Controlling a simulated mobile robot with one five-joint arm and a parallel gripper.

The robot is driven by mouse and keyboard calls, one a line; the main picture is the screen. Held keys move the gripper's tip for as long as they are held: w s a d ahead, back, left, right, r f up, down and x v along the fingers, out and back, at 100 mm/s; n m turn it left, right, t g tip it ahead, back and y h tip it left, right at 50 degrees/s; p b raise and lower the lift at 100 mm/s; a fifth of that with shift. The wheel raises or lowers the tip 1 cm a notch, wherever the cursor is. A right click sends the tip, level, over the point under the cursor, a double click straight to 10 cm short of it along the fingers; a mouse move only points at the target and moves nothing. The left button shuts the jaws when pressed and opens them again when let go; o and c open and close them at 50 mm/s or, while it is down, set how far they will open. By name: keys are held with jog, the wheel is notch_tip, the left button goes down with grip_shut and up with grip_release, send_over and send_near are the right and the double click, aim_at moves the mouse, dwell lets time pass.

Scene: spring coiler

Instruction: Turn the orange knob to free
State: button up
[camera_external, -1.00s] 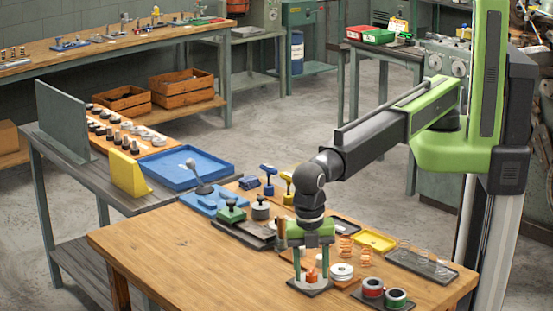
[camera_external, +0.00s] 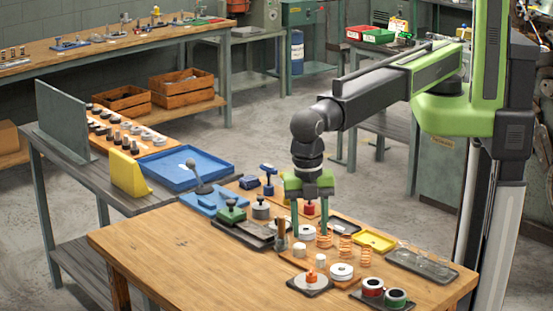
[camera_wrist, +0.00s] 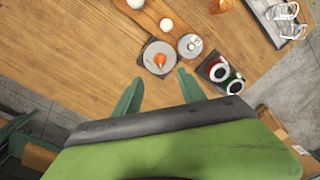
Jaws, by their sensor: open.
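The orange knob (camera_external: 311,277) sits on a pale round dial on a dark square plate near the table's front edge. In the wrist view the orange knob (camera_wrist: 160,61) is just beyond the fingertips, with a pointed shape on the grey disc. My gripper (camera_external: 311,232) is open and empty, above and behind the knob, pointing down and apart from it. Its two green fingers (camera_wrist: 158,88) are spread wide in the wrist view. Which setting the knob points to is too small to read.
A white spool (camera_external: 341,272) stands right of the dial, with copper springs (camera_external: 345,246) behind it. Red and green spools (camera_external: 384,293) are at the front right. A dark tray (camera_external: 422,264) lies at the right edge. The table's front left is clear.

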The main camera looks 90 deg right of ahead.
notch_tip(320, 180, up, 5)
jog(key=p, duration=0.4)
send_over(311, 270)
jog(key=shift+w+r, duration=0.1)
jog(key=shift+w, duration=0.3)
jog(key=shift+b, duration=0.3)
jog(key=f+m+b, duration=0.2)
jog(key=f+b, duration=0.4)
jog(key=f+m+b, duration=0.3)
jog(key=f+b, duration=0.2)
jog(key=s+f+m+b, duration=0.1)
jog(key=f+m+b, duration=0.2)
jog(key=f+b, duration=0.3)
jog(key=shift+f+b, duration=0.3)
jog(key=shift+f, duration=0.05)
jog(key=shift+d+r, duration=0.1)
jog(key=shift+r, duration=0.05)
grip_shut()
